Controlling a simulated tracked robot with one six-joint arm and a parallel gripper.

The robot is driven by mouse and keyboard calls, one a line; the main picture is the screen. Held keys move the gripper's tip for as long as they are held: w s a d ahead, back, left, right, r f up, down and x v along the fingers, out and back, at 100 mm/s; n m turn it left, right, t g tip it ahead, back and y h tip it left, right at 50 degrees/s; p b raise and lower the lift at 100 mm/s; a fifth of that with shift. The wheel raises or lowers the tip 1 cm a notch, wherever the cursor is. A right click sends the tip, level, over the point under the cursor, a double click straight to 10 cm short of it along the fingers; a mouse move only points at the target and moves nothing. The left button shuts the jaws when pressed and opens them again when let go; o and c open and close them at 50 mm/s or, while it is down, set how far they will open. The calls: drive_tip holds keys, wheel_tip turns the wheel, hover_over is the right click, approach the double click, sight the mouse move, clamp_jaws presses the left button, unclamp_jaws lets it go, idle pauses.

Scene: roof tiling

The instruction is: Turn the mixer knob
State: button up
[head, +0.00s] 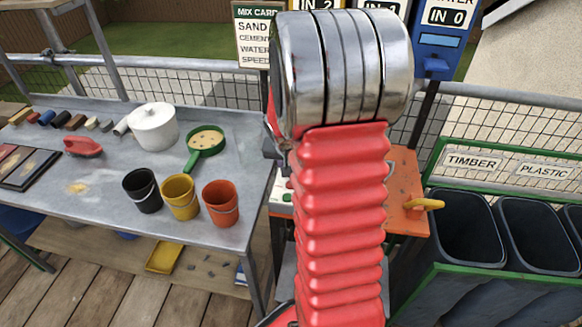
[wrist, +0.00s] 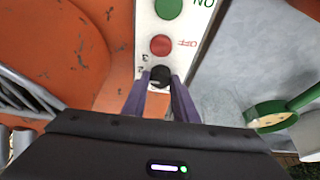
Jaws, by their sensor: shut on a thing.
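The mixer knob (wrist: 160,75) is a small black round knob on a white panel, seen in the wrist view. My gripper (wrist: 160,88) has its two purple-grey fingers on either side of the knob, shut on it. Small markings sit at the knob's left on the panel. A red OFF button (wrist: 160,45) and a green ON button (wrist: 168,8) are on the same panel (wrist: 144,30). The orange mixer body (wrist: 70,45) is around the panel. In the head view my red arm hides the gripper and the knob; part of the orange mixer (head: 405,190) shows.
A grey table (head: 95,185) at left holds black (head: 142,190), yellow (head: 180,197) and orange (head: 220,203) buckets, a white lidded pot (head: 152,127) and a green sieve (head: 207,141). Dark bins (head: 467,228) stand at right. A mix card (head: 256,35) hangs behind.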

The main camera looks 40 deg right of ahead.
drive_tip(key=shift+w+a+m+g+h, duration=0.15)
drive_tip(key=shift+m+g, duration=0.25)
drive_tip(key=shift+m, duration=0.75)
drive_tip(key=shift+w+m+g+h, duration=0.15)
drive_tip(key=shift+m+g, duration=0.25)
drive_tip(key=shift+m, duration=0.75)
drive_tip(key=shift+m+g, duration=0.8)
drive_tip(key=shift+m, duration=1.5)
drive_tip(key=o, duration=1)
drive_tip(key=v, duration=1.3)
drive_tip(key=shift+w+a+r, duration=0.25)
